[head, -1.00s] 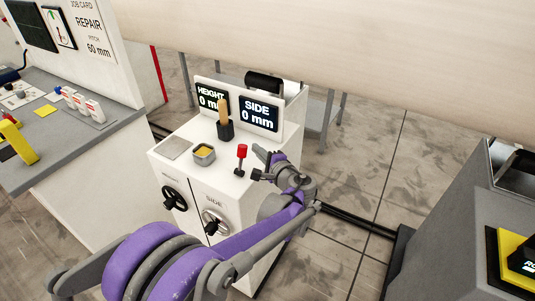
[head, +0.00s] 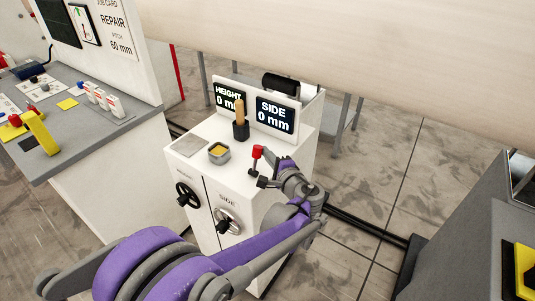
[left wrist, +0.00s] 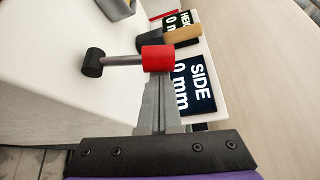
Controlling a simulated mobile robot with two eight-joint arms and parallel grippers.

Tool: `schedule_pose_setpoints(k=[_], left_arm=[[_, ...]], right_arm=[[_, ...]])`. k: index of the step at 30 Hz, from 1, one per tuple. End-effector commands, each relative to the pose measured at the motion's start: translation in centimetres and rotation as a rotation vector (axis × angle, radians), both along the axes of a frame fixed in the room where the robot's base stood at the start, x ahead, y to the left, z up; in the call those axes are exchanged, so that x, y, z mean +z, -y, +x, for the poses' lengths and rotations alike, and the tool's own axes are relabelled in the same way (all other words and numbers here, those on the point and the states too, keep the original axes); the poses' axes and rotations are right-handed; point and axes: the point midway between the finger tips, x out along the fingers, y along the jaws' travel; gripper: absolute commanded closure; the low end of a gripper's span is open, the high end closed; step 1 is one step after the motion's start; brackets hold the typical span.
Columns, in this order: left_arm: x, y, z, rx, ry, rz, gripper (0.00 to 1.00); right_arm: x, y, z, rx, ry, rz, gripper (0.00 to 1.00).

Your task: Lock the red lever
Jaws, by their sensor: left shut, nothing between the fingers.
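The red lever (head: 257,152) has a red knob on a grey rod with a dark base, and it stands on top of the white cabinet (head: 200,133) near its right side. In the left wrist view the red knob (left wrist: 158,58) is at the fingertips, with the dark base (left wrist: 93,62) to its left. My left gripper (head: 267,166) is shut and empty, just right of the lever in the head view. In the wrist view its fingers (left wrist: 157,82) end at the knob; I cannot tell whether they touch it. My right gripper is not in view.
Behind the lever stand HEIGHT (head: 228,97) and SIDE (head: 275,114) displays, both reading 0 mm. A wooden-handled tool in a dark holder (head: 241,130) and a small grey cup (head: 219,153) share the cabinet top. A large pale roll (head: 380,55) spans above. Two handwheels are on the cabinet front.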

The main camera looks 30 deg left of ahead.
Motion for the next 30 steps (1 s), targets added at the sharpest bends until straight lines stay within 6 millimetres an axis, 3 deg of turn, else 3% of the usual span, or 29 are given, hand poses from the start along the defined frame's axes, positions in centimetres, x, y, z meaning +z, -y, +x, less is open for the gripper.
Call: schedule_pose_setpoints(k=[14, 30], left_arm=[[0.2, -0.1, -0.7, 0.0, 0.095, -0.008, 1.0], [0.9, -0.3, -3.4, 0.001, 0.419, -0.033, 1.0]], right_arm=[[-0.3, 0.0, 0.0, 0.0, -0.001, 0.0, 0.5], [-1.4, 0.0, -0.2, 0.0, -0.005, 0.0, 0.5]])
